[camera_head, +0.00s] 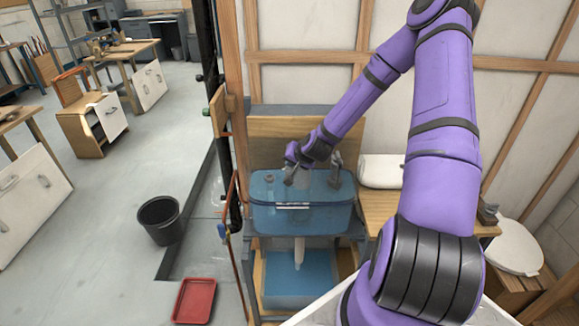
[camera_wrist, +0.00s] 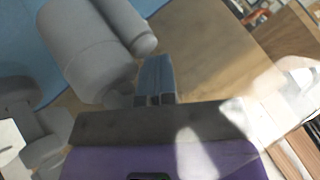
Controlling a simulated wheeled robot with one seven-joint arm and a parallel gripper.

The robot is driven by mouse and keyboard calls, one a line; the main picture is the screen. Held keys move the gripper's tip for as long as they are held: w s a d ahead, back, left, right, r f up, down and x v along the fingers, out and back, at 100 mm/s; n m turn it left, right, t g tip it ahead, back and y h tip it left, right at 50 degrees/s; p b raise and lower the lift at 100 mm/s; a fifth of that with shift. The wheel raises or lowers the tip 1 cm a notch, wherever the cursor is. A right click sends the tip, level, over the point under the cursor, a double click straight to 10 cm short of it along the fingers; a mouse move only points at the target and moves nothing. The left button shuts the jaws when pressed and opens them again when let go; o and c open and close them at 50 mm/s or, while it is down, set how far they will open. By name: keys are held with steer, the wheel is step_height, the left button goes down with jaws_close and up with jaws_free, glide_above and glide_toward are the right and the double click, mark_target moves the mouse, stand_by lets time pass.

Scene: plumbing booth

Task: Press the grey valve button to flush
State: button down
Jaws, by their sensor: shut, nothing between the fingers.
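A translucent blue tank (camera_head: 300,215) stands on a bench in the middle of the head view, with grey fittings inside. A grey upright fitting (camera_head: 337,172) shows at the tank's right, beside my gripper. My gripper (camera_head: 291,178) is shut and empty, low over the tank. In the wrist view my fingers (camera_wrist: 156,72) are together, close beside a large grey cylindrical fitting (camera_wrist: 88,50) with a slimmer grey cylinder along it. I cannot tell which grey part is the button, or whether my fingertips touch anything.
A wooden board (camera_head: 285,128) rises behind the tank. A white rolled item (camera_head: 381,171) lies on the bench to the right. A pipe post stands left of the tank. A black bucket (camera_head: 160,219) and a red tray (camera_head: 194,301) are on the floor.

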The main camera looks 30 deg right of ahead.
steer(key=shift+s+f, duration=0.1)
steer(key=shift+f, duration=0.05)
steer(key=shift+r, duration=3.55)
